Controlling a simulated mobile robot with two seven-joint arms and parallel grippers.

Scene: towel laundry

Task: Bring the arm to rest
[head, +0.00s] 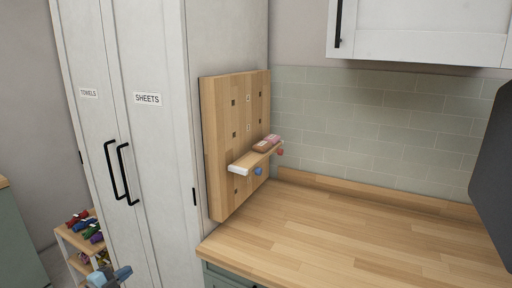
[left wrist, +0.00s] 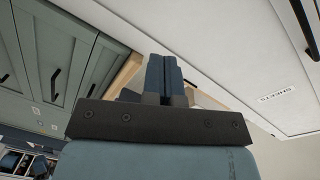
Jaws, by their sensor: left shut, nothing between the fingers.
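My left gripper (head: 122,273) shows at the bottom left of the head view, low in front of the white cabinet. The rest of the left arm is outside the head view. My right gripper is in neither view.
A tall white cabinet (head: 150,150) has doors labelled TOWELS and SHEETS. A small rack (head: 72,238) with rolled coloured cloths stands left of it. A wooden pegboard (head: 222,120) with a small shelf (head: 240,166) stands beside a mostly clear wooden counter (head: 345,235).

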